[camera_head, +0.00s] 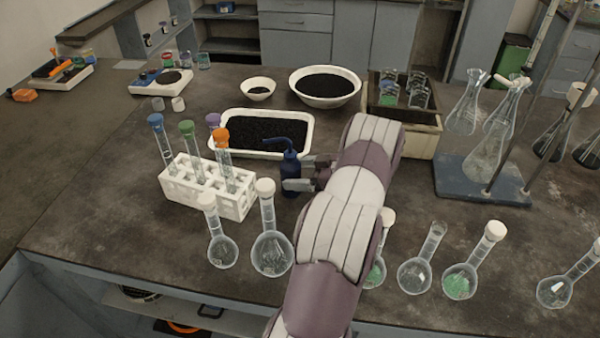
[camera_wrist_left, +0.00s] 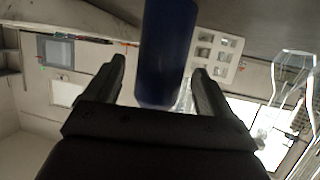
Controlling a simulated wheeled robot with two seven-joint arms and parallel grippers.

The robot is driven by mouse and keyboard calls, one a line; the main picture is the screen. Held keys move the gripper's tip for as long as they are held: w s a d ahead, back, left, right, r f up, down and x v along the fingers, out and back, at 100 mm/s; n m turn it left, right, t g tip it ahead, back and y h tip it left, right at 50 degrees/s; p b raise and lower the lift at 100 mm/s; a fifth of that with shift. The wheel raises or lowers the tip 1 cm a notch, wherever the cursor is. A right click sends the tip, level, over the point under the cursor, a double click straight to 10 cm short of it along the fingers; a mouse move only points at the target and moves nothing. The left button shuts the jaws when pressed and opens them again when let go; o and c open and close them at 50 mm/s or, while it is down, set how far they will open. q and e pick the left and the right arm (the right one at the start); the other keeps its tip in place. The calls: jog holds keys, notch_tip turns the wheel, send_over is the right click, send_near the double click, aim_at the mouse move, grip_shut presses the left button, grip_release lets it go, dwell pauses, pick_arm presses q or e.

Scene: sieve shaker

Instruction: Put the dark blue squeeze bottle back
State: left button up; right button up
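The dark blue squeeze bottle (camera_head: 290,172) stands upright on the dark table, with its bent spout pointing left. It is just right of the white test tube rack (camera_head: 208,187) and in front of the black-filled white tray (camera_head: 310,125). My left gripper (camera_head: 303,173) reaches it from the right, one finger on its near side and one behind it. In the left wrist view the bottle (camera_wrist_left: 167,50) is between the two fingers (camera_wrist_left: 158,68). A gap shows at the left finger, so the gripper looks open around it. My right gripper is not in view.
Round flasks (camera_head: 271,252) stand along the front edge, some close to my arm. Two white bowls (camera_head: 325,101) and a wooden box (camera_head: 424,140) stand behind. A blue stand base (camera_head: 470,182) with tall flasks is at the right.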

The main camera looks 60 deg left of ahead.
pick_arm(q)
jog(key=shift+r, duration=0.1)
jog(key=shift+w+d+r, duration=0.15)
jog(key=shift+r, duration=0.05)
jog(key=v, duration=1.1)
jog(key=shift+w+d, duration=0.15)
jog(key=shift+d, duration=0.05)
